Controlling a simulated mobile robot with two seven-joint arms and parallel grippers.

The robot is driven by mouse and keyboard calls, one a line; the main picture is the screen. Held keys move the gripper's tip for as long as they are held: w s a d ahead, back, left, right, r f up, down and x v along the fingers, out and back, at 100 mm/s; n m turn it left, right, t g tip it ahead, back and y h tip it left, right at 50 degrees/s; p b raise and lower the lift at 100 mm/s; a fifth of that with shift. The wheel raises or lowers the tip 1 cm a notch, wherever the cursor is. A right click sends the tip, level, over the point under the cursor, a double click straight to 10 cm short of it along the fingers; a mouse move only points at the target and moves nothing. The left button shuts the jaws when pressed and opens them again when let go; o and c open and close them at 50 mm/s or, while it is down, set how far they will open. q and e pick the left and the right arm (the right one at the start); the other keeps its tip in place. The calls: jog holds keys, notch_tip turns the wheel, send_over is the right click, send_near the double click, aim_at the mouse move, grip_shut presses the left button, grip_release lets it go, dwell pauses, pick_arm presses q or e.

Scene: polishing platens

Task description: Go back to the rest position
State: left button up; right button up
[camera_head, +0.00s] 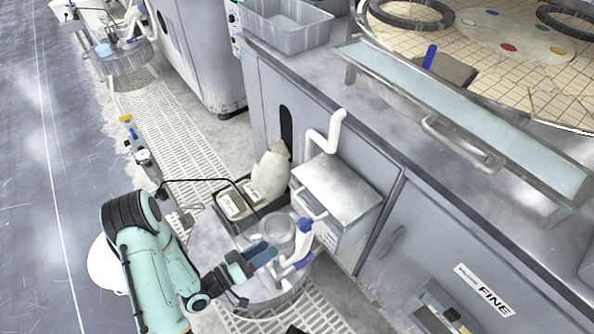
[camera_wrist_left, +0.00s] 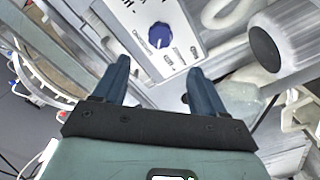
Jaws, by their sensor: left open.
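My left arm comes in from the lower left in the head view. My left gripper (camera_head: 264,254) is open, with its blue fingers over a round grey stand (camera_head: 203,240). It is close to a clear jar (camera_head: 279,230) and a white bottle with a blue cap (camera_head: 305,226); whether it touches either is unclear. In the left wrist view the two blue fingers (camera_wrist_left: 157,68) are apart, with nothing held between them. Beyond them is a light panel with a blue knob (camera_wrist_left: 159,36). My right gripper does not show.
A dark tray (camera_head: 236,229) on the stand holds a labelled box (camera_head: 232,204) and a pale bag-like item (camera_head: 270,175). A metal box (camera_head: 337,188) hangs on the grey cabinet (camera_head: 440,220) marked FINE. The tiled platen (camera_head: 470,55) lies at upper right. Open floor (camera_head: 60,200) is at left.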

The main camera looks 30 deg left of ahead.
pick_arm(q)
jog(key=s+d+f+g+y, duration=0.1)
jog(key=d+f+g, duration=0.3)
jog(key=f, duration=0.4)
jog(key=d+f+g+y, duration=0.2)
jog(key=d+f+g, duration=0.2)
jog(key=f, duration=0.3)
jog(key=s+d+f+g, duration=0.4)
jog(key=s+g, duration=0.1)
jog(key=s, duration=0.2)
jog(key=s+d+g, duration=0.3)
jog(key=s+g, duration=0.1)
jog(key=s, duration=0.2)
notch_tip(320, 180, up, 12)
jog(key=p, duration=1.3)
jog(key=shift+d+m+g+p, duration=0.2)
jog(key=shift+m+g+p, duration=0.1)
jog(key=shift+p, duration=0.1)
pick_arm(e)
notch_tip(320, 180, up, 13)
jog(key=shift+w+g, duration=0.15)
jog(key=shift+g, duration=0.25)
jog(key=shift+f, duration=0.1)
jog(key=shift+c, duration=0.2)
